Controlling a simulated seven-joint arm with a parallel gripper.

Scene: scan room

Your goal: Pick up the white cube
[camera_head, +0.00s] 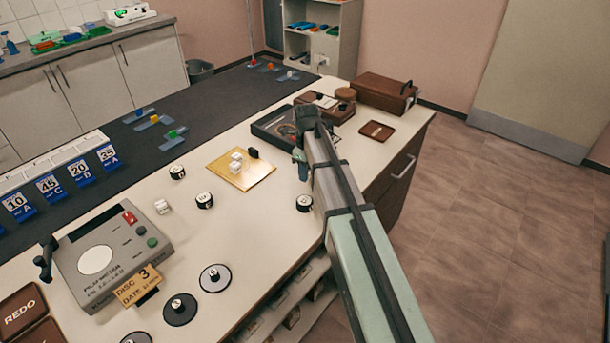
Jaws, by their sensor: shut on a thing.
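Small white cubes (236,161) sit close together on a gold square plate (216,175) in the middle of the table. Another small white block (162,207) lies on the white table top to the left, near the grey meter. I cannot tell which of these is the task's white cube. My gripper (303,177) hangs below the end of my arm, to the right of the gold plate and apart from it. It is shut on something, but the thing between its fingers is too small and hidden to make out.
A black block (252,153) is by the plate's far edge. Black-sided round pieces (204,200) stand around it. A dark tray (273,127) and brown boxes (383,93) lie behind my gripper. The grey meter (105,252) is at left. Bare table lies in front of the plate.

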